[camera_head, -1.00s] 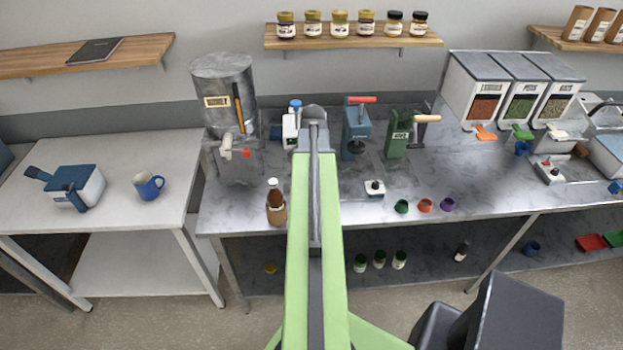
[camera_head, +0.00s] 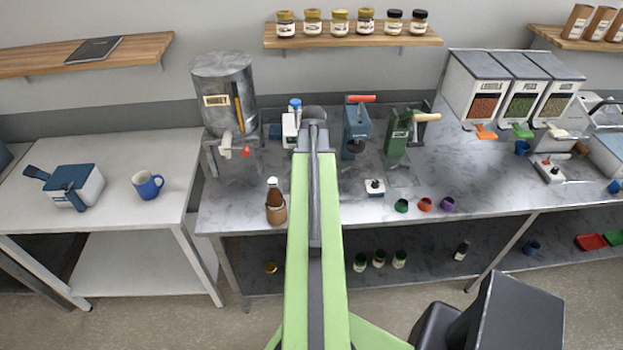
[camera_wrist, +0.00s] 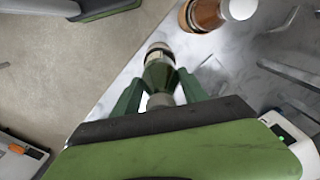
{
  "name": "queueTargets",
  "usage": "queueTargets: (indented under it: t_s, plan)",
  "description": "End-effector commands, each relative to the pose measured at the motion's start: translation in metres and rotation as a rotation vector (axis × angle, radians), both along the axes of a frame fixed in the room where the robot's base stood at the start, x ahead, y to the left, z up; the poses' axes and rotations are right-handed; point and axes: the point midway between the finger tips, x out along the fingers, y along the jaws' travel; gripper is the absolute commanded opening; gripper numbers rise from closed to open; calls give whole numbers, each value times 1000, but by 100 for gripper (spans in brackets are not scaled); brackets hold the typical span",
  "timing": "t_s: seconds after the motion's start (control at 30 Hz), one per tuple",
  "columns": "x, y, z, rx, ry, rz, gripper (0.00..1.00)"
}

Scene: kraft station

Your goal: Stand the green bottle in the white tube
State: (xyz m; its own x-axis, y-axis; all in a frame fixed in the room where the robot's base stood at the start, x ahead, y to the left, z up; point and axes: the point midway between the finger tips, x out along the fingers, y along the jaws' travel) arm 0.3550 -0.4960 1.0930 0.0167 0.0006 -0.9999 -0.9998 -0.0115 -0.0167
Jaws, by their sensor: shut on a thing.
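The green bottle (camera_wrist: 158,72) is in the wrist view, between the two green fingers of my gripper (camera_wrist: 160,90). The fingers are shut on it at its narrower end, and its wider end points away from the gripper. The counter's front edge runs close by, below the bottle. A small white patch shows between the bottle and the left finger; I cannot tell whether it is part of the white tube. I cannot make out the tube for sure in either view. In the head view my arm hides the gripper and the bottle.
A brown bottle with a white cap (camera_head: 275,200) stands near the counter's front edge, left of my arm; it also shows in the wrist view (camera_wrist: 205,14). Machines stand along the back.

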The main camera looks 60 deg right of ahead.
Motion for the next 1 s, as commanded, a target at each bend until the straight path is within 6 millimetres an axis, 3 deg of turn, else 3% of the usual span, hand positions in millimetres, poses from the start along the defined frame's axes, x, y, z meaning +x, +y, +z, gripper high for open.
queueTargets:
  t_s: [1.0]
  plan:
    - [1, 1, -24, 0, 0, 2, 0]
